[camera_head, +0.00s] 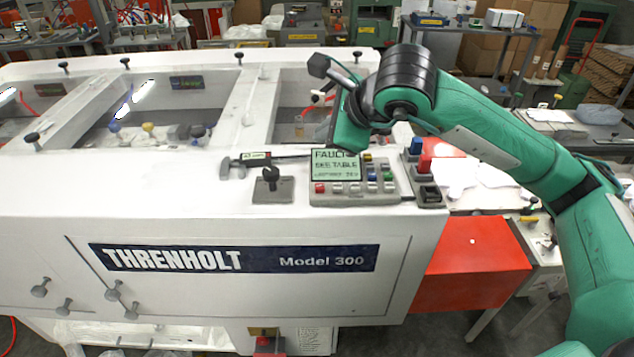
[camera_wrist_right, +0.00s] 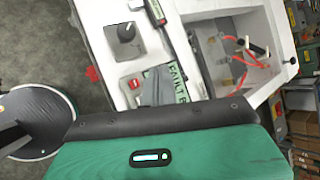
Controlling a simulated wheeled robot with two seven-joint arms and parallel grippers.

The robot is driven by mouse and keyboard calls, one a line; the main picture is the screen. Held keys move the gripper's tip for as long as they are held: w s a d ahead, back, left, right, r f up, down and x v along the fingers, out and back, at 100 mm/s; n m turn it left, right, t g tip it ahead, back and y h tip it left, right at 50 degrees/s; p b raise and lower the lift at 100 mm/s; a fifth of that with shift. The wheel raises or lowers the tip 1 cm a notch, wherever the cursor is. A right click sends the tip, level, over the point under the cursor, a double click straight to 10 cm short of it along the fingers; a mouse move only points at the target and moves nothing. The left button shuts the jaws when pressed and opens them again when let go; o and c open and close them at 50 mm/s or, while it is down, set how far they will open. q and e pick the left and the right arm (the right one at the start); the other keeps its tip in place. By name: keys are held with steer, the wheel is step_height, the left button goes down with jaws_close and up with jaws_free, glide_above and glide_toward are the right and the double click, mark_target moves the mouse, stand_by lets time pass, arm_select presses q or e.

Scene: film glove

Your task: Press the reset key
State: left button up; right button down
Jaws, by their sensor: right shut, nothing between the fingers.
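The control panel (camera_head: 357,199) sits on the white machine's front edge. Its green screen (camera_head: 336,166) reads FAULT and SEE TABLE, with a smaller unclear line below. Small red, grey, blue, green and yellow keys (camera_head: 372,176) lie below and right of the screen. Their labels are too small to read, so I cannot tell which is the reset key. My right gripper (camera_head: 347,151) is shut and empty, over the screen's upper edge. In the right wrist view the gripper (camera_wrist_right: 154,88) partly covers the screen (camera_wrist_right: 168,82); a red key (camera_wrist_right: 133,84) shows beside it. My left gripper is out of view.
A black knob (camera_head: 270,178) stands left of the panel. A separate box with a blue and a red button (camera_head: 424,163) is on its right. A red box (camera_head: 470,265) is at lower right.

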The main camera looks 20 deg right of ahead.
steer(key=shift+f, duration=0.2)
steer(key=b, duration=0.1)
glide_above(324, 188)
step_height(324, 188, down, 6)
steer(key=shift+r, duration=0.15)
step_height(324, 188, down, 2)
steer(key=shift+f+b, duration=0.1)
steer(key=shift+b, duration=1.1)
steer(key=shift+f+b, duration=0.35)
steer(key=shift+b, duration=0.15)
steer(key=shift+r, duration=0.1)
stand_by(0.6)
steer(key=shift+f+b, duration=0.45)
steer(key=shift+b, duration=0.45)
